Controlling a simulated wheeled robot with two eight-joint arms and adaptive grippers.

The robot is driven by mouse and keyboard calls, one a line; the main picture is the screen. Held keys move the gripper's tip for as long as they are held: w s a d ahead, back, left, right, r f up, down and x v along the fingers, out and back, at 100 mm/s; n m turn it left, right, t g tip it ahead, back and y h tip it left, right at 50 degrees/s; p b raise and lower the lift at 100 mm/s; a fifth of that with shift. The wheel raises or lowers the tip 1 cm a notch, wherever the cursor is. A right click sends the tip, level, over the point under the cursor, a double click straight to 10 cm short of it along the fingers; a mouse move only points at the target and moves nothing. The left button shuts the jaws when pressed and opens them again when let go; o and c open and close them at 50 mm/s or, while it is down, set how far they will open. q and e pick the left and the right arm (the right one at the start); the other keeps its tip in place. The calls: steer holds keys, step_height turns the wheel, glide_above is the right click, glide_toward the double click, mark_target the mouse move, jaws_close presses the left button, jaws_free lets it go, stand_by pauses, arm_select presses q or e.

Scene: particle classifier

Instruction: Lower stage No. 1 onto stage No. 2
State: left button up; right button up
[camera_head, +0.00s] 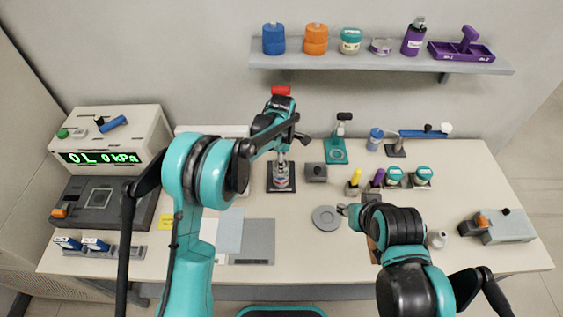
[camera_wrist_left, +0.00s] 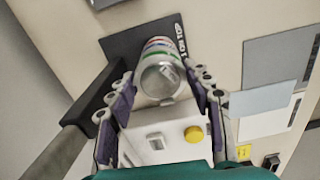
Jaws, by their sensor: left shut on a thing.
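The stage stack (camera_head: 282,178) stands on a dark base plate at the middle of the table. Stage No. 1 seems to be the metal top piece, held by my left gripper (camera_head: 282,145). The left wrist view shows the metal cylinder (camera_wrist_left: 161,76) with coloured bands between the two fingers, over the dark plate (camera_wrist_left: 120,42) marked "1 ON TOP". The stages line up closely, so I cannot tell touching from a small gap, nor pick out stage No. 2. My right gripper (camera_head: 344,209) is small in view beside a grey disc (camera_head: 326,218); its jaws are unclear.
A white box with a yellow knob (camera_wrist_left: 165,140) is close to the stack, left of it in the head view. A small grey block (camera_head: 316,173) and a teal stand (camera_head: 336,155) are to its right. Grey mats (camera_head: 252,241) lie in front. A wall shelf (camera_head: 380,63) holds coloured items.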

arm_select(q)
steer(key=shift+f+b, duration=0.3)
steer(key=shift+f, duration=0.15)
steer(key=o, duration=1.3)
steer(key=shift+o, duration=0.2)
step_height(320, 180, up, 12)
